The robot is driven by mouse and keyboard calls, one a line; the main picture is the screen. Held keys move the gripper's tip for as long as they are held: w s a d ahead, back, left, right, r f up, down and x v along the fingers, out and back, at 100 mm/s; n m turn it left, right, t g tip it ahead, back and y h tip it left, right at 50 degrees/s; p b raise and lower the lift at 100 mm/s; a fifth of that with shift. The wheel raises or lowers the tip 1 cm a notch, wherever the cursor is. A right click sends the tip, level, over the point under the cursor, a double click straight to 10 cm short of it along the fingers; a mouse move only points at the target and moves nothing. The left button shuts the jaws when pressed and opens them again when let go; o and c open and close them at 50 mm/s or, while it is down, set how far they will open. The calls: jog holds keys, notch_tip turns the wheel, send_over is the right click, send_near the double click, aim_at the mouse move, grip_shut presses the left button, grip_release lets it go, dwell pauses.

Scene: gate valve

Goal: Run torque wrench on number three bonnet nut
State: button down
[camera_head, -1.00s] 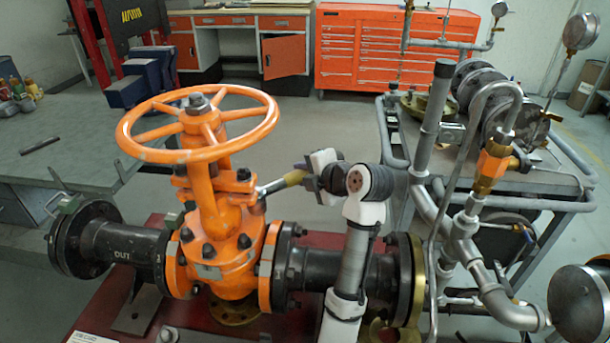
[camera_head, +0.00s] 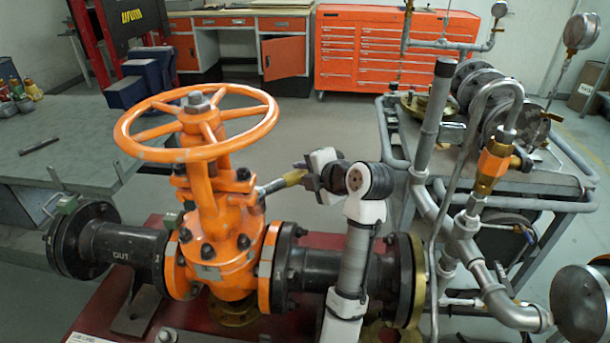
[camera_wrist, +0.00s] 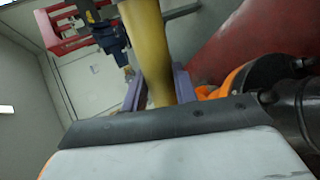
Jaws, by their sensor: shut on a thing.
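The orange gate valve (camera_head: 212,225) stands between black flanged pipes, with its orange handwheel (camera_head: 197,125) on top. Dark bonnet nuts (camera_head: 243,242) show on its bonnet flange; I cannot tell which is number three. My gripper (camera_head: 304,175) is behind and right of the valve, shut on the yellow handle of the torque wrench (camera_head: 270,186). The wrench's metal shaft runs left to the bonnet's right side; its head is hidden behind the valve. In the wrist view the yellow handle (camera_wrist: 154,50) sits between my gripper's fingers (camera_wrist: 157,88).
A grey bench (camera_head: 60,150) with a blue vise (camera_head: 145,80) is at the left. A trolley (camera_head: 540,180) with pipes and gauges stands close on the right. Orange drawers (camera_head: 365,50) are at the back. Open floor lies behind the valve.

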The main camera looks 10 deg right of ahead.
jog(key=shift+r, duration=0.35)
dwell(0.5)
jog(key=shift+r+p, duration=1)
jog(key=shift+r, duration=1)
jog(key=shift+d, duration=0.1)
